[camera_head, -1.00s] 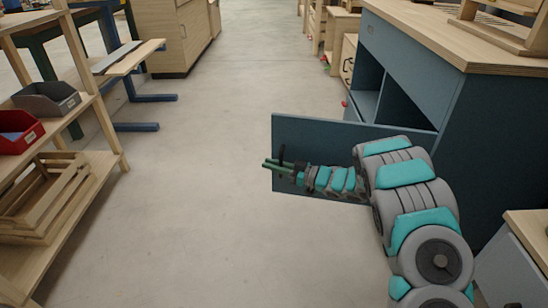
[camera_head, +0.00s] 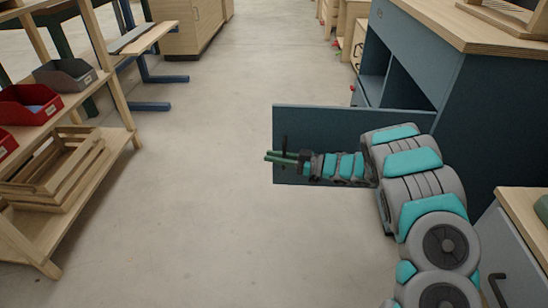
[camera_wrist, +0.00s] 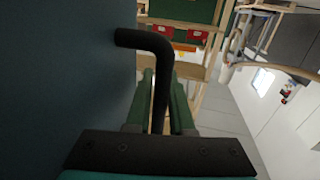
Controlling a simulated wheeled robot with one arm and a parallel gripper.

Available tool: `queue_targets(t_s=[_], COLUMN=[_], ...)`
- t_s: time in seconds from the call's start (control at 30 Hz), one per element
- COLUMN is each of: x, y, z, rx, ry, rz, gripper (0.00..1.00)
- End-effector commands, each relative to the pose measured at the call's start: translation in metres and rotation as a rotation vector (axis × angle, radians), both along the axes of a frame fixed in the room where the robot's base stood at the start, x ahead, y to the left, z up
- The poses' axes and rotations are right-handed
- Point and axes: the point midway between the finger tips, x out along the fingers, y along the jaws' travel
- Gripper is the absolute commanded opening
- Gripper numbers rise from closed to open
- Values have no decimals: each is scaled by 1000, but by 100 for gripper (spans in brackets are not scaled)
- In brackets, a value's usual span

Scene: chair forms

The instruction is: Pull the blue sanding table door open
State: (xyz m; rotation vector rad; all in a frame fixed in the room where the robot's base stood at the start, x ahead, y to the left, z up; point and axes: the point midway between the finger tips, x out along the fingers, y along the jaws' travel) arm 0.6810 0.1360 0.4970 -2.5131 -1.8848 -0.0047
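The blue sanding table (camera_head: 455,125) stands at the right, with dark open compartments in its front. Its blue door (camera_head: 330,120) is swung wide open and stands out from the front across the aisle. A black bent handle (camera_head: 285,145) is on the door's near face; it shows large in the wrist view (camera_wrist: 150,42), beside the door's dark blue face (camera_wrist: 65,70). My gripper (camera_head: 275,157) has its green fingers on both sides of the handle's bar, closed around it. In the wrist view the fingers (camera_wrist: 162,105) flank the bar closely. My forearm hides the door's lower right part.
A wooden shelf (camera_head: 95,165) with red and grey bins and a crate stands at the left. A grey cabinet (camera_head: 515,250) with a wooden top is at the near right. The concrete floor (camera_head: 200,210) between is clear.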

Motion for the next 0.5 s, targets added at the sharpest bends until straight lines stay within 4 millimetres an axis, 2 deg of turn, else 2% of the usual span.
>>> queue_targets(t_s=[0.33,0.5], x=[0,-5], y=[-2,-20], z=[-1,-2], rx=[-2,-3], ry=[2,1], rz=[-1,-4], gripper=[30,30])
